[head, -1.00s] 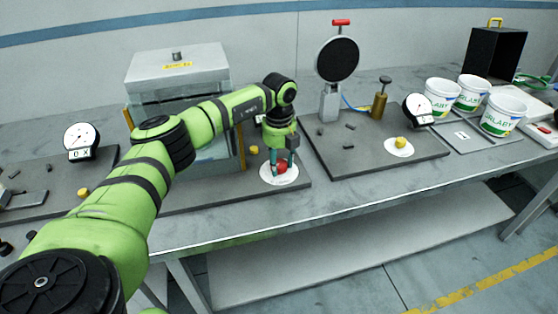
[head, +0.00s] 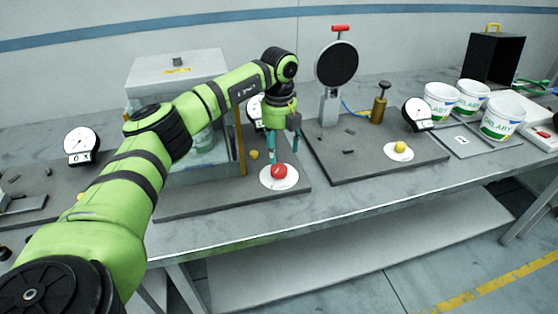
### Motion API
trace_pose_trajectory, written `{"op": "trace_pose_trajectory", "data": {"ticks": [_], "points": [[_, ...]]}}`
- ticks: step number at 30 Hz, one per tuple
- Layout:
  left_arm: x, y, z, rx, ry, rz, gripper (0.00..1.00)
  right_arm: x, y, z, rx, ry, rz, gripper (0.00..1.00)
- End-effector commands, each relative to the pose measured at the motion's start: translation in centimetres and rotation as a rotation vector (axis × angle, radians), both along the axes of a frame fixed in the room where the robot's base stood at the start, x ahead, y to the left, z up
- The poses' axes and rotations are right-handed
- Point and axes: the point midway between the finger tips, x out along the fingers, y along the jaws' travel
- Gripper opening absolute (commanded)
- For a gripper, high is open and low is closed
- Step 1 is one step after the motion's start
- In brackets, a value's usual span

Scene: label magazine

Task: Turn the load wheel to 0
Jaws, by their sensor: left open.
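A red knob (head: 279,171) sits on a round white dial plate (head: 266,183) at the front of the middle grey base. My left gripper (head: 284,156) is open just above and behind the knob, its fingertips apart from it. A yellow knob (head: 400,147) sits on a similar white dial plate (head: 391,154) on the right base. No label tells me which knob is the load wheel, and the dial marks are too small to read. A round gauge (head: 254,110) behind my left gripper is partly hidden by it. My right gripper is not in view.
A large lidded box (head: 180,68) stands behind my left arm. Further gauges stand at left (head: 81,146) and right (head: 417,113). A black disc on a stand (head: 337,64) and a brass pump (head: 379,106) are on the right base (head: 355,172). White tubs (head: 502,118) stand further right.

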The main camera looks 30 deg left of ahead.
Motion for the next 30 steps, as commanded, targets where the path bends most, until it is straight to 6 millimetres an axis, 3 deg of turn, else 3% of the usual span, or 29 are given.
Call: {"op": "trace_pose_trajectory", "data": {"ticks": [3, 9, 30], "points": [[0.0, -0.1, 2.4, -0.002, -0.003, 0.0, 0.7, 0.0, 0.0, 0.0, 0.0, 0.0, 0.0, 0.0], [0.0, -0.1, 4.6, -0.002, 0.001, 0.0, 0.7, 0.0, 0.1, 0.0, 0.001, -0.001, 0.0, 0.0], [0.0, -0.1, 4.9, -0.001, 0.001, 0.0, 0.7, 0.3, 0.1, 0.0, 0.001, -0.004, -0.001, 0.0]]}}
